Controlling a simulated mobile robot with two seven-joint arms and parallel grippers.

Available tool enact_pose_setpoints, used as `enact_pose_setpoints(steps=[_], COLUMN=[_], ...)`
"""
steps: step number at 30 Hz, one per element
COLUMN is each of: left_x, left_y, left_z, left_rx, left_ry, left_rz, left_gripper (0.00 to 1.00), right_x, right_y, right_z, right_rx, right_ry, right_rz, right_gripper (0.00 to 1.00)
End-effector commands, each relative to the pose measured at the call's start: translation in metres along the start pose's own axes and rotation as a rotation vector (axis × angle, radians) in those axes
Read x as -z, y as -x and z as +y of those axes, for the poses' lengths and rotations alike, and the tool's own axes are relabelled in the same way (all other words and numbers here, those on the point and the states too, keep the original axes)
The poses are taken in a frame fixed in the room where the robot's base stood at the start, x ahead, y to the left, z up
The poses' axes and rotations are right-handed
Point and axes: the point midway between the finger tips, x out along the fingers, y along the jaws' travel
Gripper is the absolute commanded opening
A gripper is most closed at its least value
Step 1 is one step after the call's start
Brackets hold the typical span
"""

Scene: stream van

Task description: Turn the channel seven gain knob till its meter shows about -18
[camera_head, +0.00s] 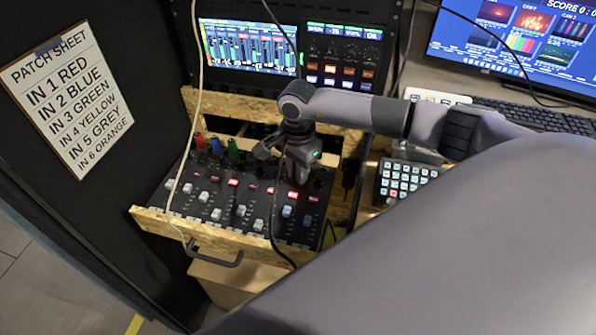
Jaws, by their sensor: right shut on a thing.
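The audio mixer (208,212) lies in a pulled-out wooden drawer, with a row of faders and lit red buttons. My right gripper (298,180) points down over the right part of the mixer's knob row and is shut on a knob there. The gripper hides that knob, so its number and angle cannot be read. My left gripper is not in view.
The patch sheet (66,95) hangs on the dark wall at left. A thin pale cable (197,110) and a dark cable (272,225) hang across the mixer. A keypad (405,180), a keyboard (535,115) and a monitor (520,45) stand at right. My large grey arm covers the lower right.

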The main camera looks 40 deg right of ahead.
Motion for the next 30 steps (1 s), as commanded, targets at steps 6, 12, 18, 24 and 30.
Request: enact_pose_setpoints(steps=[6,12,18,24,30], left_x=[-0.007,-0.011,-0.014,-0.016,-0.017], left_y=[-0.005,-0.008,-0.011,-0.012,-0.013], left_z=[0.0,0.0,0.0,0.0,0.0], left_rx=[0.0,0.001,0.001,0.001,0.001], left_ry=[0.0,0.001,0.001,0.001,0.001], left_rz=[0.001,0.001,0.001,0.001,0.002], left_gripper=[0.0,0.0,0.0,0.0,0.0], right_x=[0.0,0.0,0.0,0.0,0.0], right_y=[-0.001,-0.001,-0.001,0.0,0.0], right_z=[0.0,0.0,0.0,-0.001,-0.001], right_rx=[0.001,0.0,0.0,0.001,0.001], right_ry=[-0.203,-0.393,-0.584,-0.774,-0.963], right_rz=[-0.002,-0.002,-0.001,-0.001,-0.002], right_gripper=[0.0,0.0,0.0,0.0,0.0])
